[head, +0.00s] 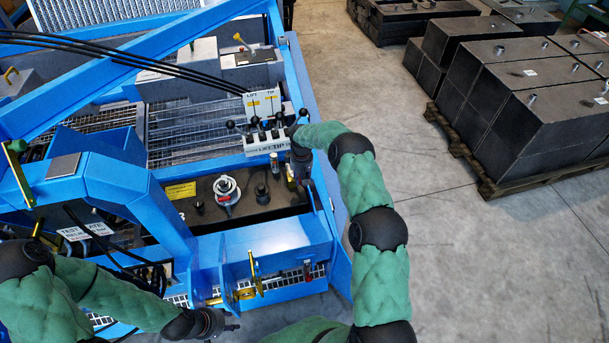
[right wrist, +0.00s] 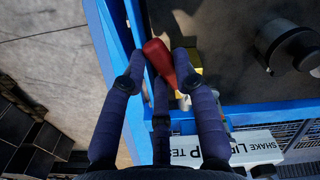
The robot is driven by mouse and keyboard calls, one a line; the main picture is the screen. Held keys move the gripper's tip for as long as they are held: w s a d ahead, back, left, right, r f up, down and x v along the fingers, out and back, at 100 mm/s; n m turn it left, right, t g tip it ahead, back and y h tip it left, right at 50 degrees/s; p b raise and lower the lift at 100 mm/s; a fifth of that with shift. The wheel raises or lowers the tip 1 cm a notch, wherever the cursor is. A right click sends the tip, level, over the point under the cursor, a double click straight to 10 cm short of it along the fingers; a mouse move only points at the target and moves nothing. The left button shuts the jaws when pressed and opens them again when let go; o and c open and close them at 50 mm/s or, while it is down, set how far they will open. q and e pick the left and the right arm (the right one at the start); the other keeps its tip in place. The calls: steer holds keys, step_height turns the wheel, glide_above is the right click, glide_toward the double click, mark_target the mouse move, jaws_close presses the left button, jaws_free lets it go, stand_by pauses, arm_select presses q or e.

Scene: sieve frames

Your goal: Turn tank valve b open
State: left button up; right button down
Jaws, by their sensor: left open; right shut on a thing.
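My right gripper (head: 303,176) reaches down at the right end of the lever bank, by the tank's right edge in the head view. In the right wrist view its dark blue fingers (right wrist: 160,85) are shut around a red valve handle (right wrist: 157,58). A small yellow part (right wrist: 194,78) shows just beside the handle. In the head view the gripper hides this handle. No valve letter is readable, so I cannot tell from a label that it is valve b. My left gripper (head: 228,322) is open and empty at the bottom, in front of the blue frame.
The lever bank (head: 265,145) with several black knobs stands close beside my right gripper. A filler cap (head: 226,190) sits on the dark tank top (head: 180,202). Blue frame walls (head: 270,240) surround it. Black blocks on a pallet (head: 480,180) stand right; floor between is clear.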

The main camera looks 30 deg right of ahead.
steer(key=a+m, duration=0.1)
steer(key=m, duration=0.2)
steer(key=shift+a, duration=0.35)
steer(key=shift+a+r+m, duration=0.1)
steer(key=shift+a+m, duration=0.4)
steer(key=shift+m, duration=0.5)
steer(key=shift+w, duration=0.1)
steer(key=c, duration=0.9)
jaws_free()
steer(key=shift+c, duration=0.2)
step_height(320, 180, up, 12)
